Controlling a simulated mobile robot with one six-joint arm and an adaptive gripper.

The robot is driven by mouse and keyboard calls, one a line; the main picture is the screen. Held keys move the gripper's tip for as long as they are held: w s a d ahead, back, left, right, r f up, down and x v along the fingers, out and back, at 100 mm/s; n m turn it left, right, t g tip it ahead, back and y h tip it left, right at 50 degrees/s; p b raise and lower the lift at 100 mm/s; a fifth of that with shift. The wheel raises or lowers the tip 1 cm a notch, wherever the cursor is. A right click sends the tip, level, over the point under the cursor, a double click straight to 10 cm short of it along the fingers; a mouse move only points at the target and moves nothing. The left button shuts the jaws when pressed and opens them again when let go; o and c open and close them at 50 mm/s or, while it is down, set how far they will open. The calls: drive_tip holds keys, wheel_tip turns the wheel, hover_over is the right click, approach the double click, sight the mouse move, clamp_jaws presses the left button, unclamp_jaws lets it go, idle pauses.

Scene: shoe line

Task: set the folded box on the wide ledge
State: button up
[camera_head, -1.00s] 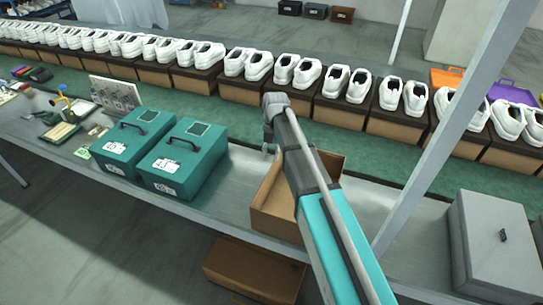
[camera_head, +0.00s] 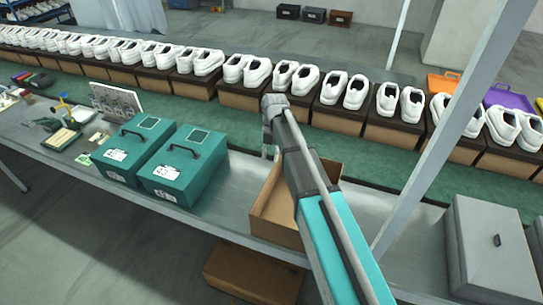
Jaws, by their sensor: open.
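An open-topped brown cardboard box (camera_head: 272,222) sits on the grey metal ledge (camera_head: 232,205), right of the teal boxes. It looks like the folded box, and my arm covers its middle and part of its right side. My gripper (camera_head: 267,153) hangs from the far end of my arm, just beyond and left of the box's back edge. Only a small part of it shows. It is open, and nothing is seen in it.
Two teal lidded boxes (camera_head: 183,165) stand left of the cardboard box. A grey case (camera_head: 490,250) is at the right. White shoes (camera_head: 295,77) on boxes line the green conveyor behind. A slanted grey post (camera_head: 430,140) crosses the right side. Another brown box (camera_head: 253,272) lies below the ledge.

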drive_tip(key=shift+d, duration=0.1)
drive_tip(key=s+d+m+t, duration=0.1)
drive_tip(key=s+d+m, duration=0.7)
drive_tip(key=m, duration=0.8)
drive_tip(key=s+d+m+t, duration=0.2)
drive_tip(key=s+d+m, duration=0.6)
drive_tip(key=m, duration=0.8)
drive_tip(key=shift+s+d+f+h, duration=0.15)
drive_tip(key=shift+d+f+h, duration=0.25)
drive_tip(key=shift+d, duration=1)
